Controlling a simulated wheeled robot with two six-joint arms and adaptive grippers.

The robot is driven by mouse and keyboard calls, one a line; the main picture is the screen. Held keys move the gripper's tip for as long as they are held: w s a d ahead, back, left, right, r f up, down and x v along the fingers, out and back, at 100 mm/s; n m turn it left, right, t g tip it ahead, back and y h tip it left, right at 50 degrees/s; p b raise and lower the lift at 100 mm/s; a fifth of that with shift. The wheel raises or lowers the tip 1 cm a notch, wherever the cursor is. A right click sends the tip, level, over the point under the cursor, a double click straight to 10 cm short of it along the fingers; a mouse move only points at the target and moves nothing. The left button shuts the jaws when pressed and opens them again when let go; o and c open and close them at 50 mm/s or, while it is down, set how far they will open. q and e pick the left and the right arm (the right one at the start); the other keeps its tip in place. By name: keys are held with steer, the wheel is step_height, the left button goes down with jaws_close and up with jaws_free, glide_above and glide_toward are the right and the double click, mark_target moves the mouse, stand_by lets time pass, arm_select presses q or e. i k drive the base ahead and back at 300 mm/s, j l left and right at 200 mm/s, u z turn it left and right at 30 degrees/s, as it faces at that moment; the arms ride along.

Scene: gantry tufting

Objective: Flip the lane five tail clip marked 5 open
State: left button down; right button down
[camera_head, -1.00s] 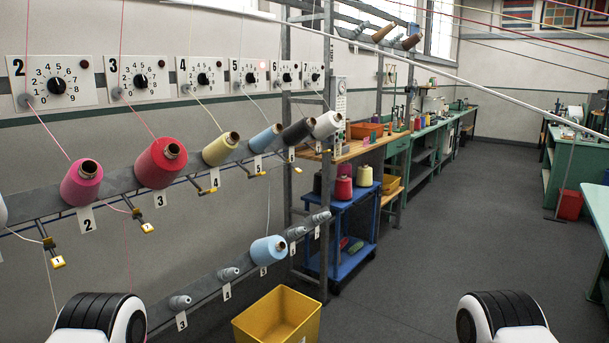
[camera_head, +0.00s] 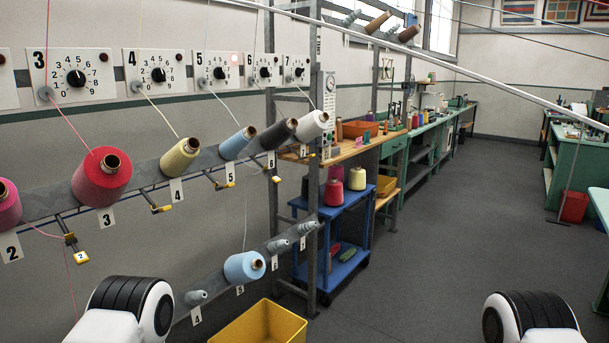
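Several small yellow tail clips hang along the upper spool rail (camera_head: 46,200). By the order of the lanes, the lane five tail clip (camera_head: 276,179) is the one just right of the label 5 (camera_head: 231,173), below the dark spool. Its own number is too small to read, and I cannot tell whether it is open or shut. The clip nearest me (camera_head: 81,257) reads 2. The light blue lane five spool (camera_head: 236,145) sits on the rail, its thread rising to dial 5 (camera_head: 219,74). Neither gripper shows; only my white and black arm parts show at the bottom.
A lower rail with grey holders carries a light blue spool (camera_head: 243,267). A yellow bin (camera_head: 262,326) stands on the floor below. A blue cart (camera_head: 335,232) stands beyond the metal frame.

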mark_target(276, 179)
steer(key=i+l+z, duration=0.15)
steer(key=i, duration=0.55)
steer(key=i+l+z, duration=0.2)
steer(key=i, duration=0.5)
